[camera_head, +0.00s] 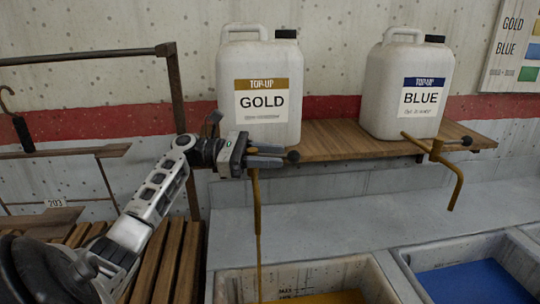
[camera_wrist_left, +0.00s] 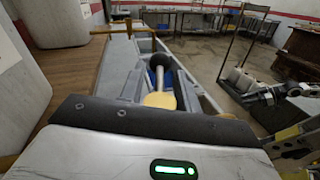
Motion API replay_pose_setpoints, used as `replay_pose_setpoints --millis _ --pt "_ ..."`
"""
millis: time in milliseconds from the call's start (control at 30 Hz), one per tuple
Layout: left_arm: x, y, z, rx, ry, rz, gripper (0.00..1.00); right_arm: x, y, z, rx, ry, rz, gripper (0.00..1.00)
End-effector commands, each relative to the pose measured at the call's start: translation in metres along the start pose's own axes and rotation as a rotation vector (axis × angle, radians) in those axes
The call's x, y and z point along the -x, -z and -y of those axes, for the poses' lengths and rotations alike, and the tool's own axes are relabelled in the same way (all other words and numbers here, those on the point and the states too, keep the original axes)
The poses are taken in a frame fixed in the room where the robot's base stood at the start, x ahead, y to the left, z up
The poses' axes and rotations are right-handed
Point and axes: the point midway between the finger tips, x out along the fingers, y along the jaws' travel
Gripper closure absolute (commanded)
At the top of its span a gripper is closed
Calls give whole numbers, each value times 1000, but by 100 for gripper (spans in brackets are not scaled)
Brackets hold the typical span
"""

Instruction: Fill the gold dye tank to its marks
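The white gold dye jug (camera_head: 266,75), labelled TOP-UP GOLD, stands on the wooden shelf. Below it is the gold tap (camera_head: 256,195), with a black-knobbed lever. A thin gold stream (camera_head: 260,265) runs from the spout into the gold tank (camera_head: 225,286). That tank shows gold liquid (camera_head: 325,298) and marks, one reading MAX; its lower part is cut off. My left gripper (camera_head: 267,155) is at the lever, fingers apart on either side of it. The wrist view shows the black knob (camera_wrist_left: 160,63) between the fingers. What seems my right gripper (camera_wrist_left: 262,97) is small there.
A blue dye jug (camera_head: 408,85) stands on the shelf's right, above its own tap (camera_head: 450,165) and a tank of blue liquid (camera_head: 475,283). A metal frame (camera_head: 175,90) rises left of the gold jug. A slatted wooden bench (camera_head: 175,262) lies lower left.

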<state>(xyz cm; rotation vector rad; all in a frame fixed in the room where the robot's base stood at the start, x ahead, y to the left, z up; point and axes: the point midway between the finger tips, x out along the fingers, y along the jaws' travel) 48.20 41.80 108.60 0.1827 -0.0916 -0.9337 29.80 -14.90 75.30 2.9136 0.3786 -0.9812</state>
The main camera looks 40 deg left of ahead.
Motion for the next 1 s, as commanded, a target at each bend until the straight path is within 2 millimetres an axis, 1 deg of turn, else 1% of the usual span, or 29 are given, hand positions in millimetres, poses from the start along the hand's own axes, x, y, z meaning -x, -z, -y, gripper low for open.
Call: replay_pose_setpoints --millis 67,167,400,533,667,900,967,1000 --pt "2 0 0 0 -1 0 67 0 1 0 -1 0 -4 64" --pt "11 2 0 2 -1 -1 67 -2 1 0 -1 0 -8 64" --pt "51 2 0 0 -2 -2 67 -6 -2 1 -3 3 -14 64" --pt "67 2 0 0 -1 -2 67 -7 -4 2 -4 6 -10 64" --pt "75 0 0 0 0 -1 67 -7 -3 2 -3 8 -11 64" --pt "76 0 0 0 0 0 67 -5 -1 2 4 9 -15 64" --pt "75 0 -1 -5 -2 -1 84 -4 -5 2 7 10 -8 64" --pt "74 0 -3 -21 -11 -7 95 -5 -6 0 11 6 -10 64"
